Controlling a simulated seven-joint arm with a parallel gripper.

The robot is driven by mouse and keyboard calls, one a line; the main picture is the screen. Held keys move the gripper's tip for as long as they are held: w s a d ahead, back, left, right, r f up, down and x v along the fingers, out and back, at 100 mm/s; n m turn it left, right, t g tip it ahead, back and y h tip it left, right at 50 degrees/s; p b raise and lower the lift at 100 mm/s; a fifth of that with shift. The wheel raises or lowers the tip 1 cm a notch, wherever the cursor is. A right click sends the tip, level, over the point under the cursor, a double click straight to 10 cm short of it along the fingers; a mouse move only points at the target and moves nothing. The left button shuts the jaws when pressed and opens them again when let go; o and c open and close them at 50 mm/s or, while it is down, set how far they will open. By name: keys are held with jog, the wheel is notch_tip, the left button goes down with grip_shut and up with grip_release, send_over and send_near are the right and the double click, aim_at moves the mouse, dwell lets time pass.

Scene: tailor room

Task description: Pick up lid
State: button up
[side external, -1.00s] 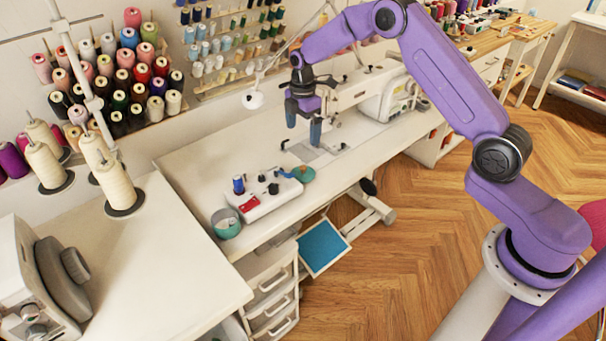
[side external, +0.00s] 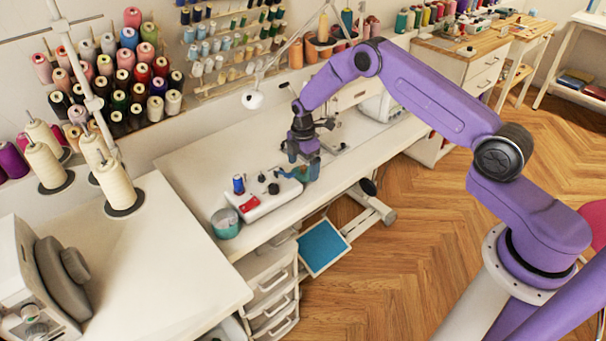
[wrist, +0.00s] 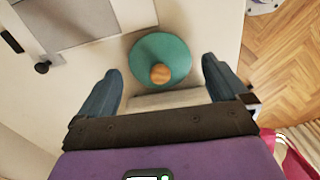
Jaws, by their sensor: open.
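The lid (wrist: 148,52) is a round teal disc with a wooden knob (wrist: 160,74) at its centre. In the wrist view it lies on the white table, ahead of and between my two fingers. My gripper (wrist: 163,85) is open, with one blue finger on each side of the knob's line and nothing between them. In the side view my gripper (side external: 303,174) is low over the right end of the white bobbin winder base. There it hides most of the lid.
The white base (side external: 262,200) with a blue spool and a red part stands just left of my gripper. A teal round tin (side external: 226,223) sits at its left end. The sewing machine (side external: 375,104) stands behind. The table's front edge is close.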

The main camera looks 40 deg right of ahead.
jog(key=shift+f, duration=0.55)
jog(key=c, duration=0.9)
jog(key=shift+r, duration=0.2)
